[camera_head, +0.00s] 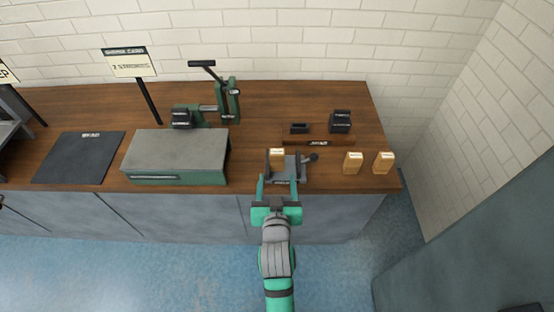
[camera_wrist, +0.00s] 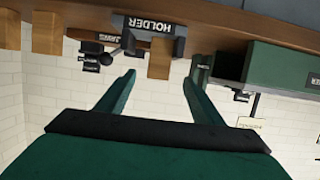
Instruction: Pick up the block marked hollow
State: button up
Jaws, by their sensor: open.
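Three wooden blocks stand on the bench; no marking can be read on any, so I cannot tell which is marked hollow. One block (camera_head: 277,157) is at the grey holder (camera_head: 284,178), which has a dark knob on its right. Two more, a middle block (camera_head: 353,162) and an end block (camera_head: 384,162), stand to the right. In the wrist view, upside down, the holder block (camera_wrist: 160,58) shows beyond and between the fingertips, beside the HOLDER label (camera_wrist: 150,26). My gripper (camera_head: 278,186) is open and empty in front of the holder; it also shows in the wrist view (camera_wrist: 160,80).
A green-sided box (camera_head: 176,157) with a grey top stands left of the holder, with a green press (camera_head: 228,100) behind it. A black mat (camera_head: 80,157) lies farther left. Dark small parts (camera_head: 340,121) sit behind the holder. A sign (camera_head: 129,62) stands at the back.

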aim_at(277, 159)
jog(key=x, duration=0.7)
jog(key=r+x, duration=0.1)
jog(key=x, duration=0.3)
jog(key=shift+w, duration=0.55)
jog(key=c, duration=1.2)
